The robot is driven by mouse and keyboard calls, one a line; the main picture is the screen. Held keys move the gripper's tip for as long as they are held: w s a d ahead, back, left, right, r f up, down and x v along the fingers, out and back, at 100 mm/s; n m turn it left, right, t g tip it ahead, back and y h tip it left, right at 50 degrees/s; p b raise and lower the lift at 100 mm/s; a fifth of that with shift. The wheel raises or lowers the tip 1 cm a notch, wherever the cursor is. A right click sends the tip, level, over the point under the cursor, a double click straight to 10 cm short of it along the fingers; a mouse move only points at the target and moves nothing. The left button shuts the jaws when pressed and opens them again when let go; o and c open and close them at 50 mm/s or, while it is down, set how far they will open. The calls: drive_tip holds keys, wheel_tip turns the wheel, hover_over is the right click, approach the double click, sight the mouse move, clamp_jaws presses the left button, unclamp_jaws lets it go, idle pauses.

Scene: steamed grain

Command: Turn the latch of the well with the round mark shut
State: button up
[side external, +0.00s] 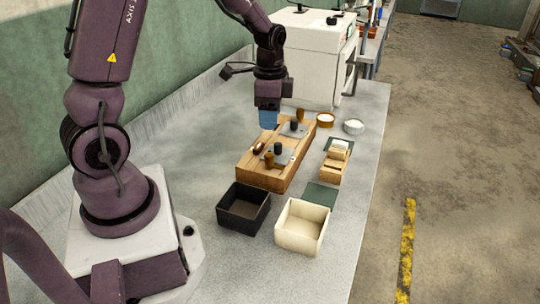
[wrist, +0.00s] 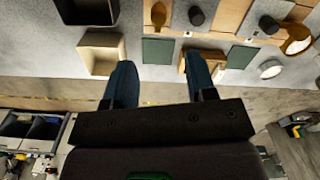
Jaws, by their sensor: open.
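A long wooden block (side external: 248,165) lies on the bench and holds two wells with grey plates. The near plate (side external: 284,158) has a black knob (side external: 278,149) and a brown latch (side external: 269,160). The far plate has a black knob (side external: 293,125) and a brown latch (side external: 300,115). I cannot make out the round mark. My gripper (side external: 268,120), with blue fingers, is open and empty above the block's far left part; its fingers also show in the wrist view (wrist: 160,78).
A black bin (side external: 232,216) and a cream bin (side external: 300,238) stand at the block's near end. A small wooden holder (side external: 331,172), green mats (side external: 320,195) and a white bowl (side external: 353,127) lie to its right. A white machine (side external: 312,70) stands behind.

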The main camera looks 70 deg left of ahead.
sight(270, 154)
wheel_tip(270, 154, down, 12)
drive_tip(key=shift+r, duration=0.1)
idle(0.4)
drive_tip(key=c, duration=0.9)
